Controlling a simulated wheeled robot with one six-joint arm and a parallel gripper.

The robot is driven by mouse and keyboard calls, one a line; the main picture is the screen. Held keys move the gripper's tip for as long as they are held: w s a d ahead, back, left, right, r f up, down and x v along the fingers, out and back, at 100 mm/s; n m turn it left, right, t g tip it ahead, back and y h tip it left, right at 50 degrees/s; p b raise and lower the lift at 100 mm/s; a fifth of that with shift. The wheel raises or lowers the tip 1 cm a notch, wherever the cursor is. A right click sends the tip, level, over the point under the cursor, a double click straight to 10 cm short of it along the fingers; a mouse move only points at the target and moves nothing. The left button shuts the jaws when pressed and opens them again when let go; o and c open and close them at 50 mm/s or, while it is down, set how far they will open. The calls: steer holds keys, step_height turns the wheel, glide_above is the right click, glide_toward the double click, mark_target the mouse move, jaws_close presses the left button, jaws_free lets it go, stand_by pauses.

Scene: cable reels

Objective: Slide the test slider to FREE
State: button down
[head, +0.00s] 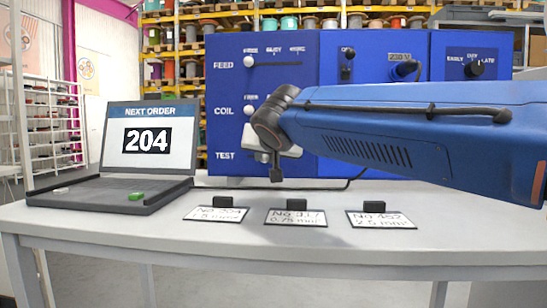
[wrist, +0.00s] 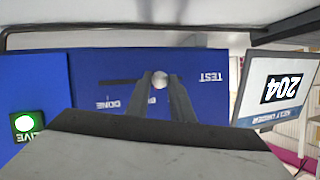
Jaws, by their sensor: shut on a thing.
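The blue panel has rows labelled FEED, COIL and TEST. In the wrist view, which is upside down, the TEST slider's pale round knob (wrist: 160,81) sits between the two fingertips of my gripper (wrist: 161,77). The gripper is shut on it. A DONE label (wrist: 107,104) is readable; another is partly covered by a finger. In the head view, my arm and gripper (head: 263,156) hide the TEST knob.
The FEED knob (head: 249,62) and COIL knob (head: 249,110) are above. A green LIVE light (wrist: 25,123) shows in the wrist view. A laptop (head: 150,140) reading 204 stands left. Three label cards with black blocks, one in the middle (head: 296,217), lie in front.

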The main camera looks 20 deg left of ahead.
steer(key=a, duration=0.2)
steer(key=s+a, duration=0.1)
steer(key=a, duration=0.1)
steer(key=shift+a, duration=0.15)
steer(key=c, duration=1.5)
jaws_free()
steer(key=shift+a, duration=0.15)
steer(key=shift+c, duration=0.2)
steer(key=v, duration=1.7)
steer(key=shift+s, duration=0.25)
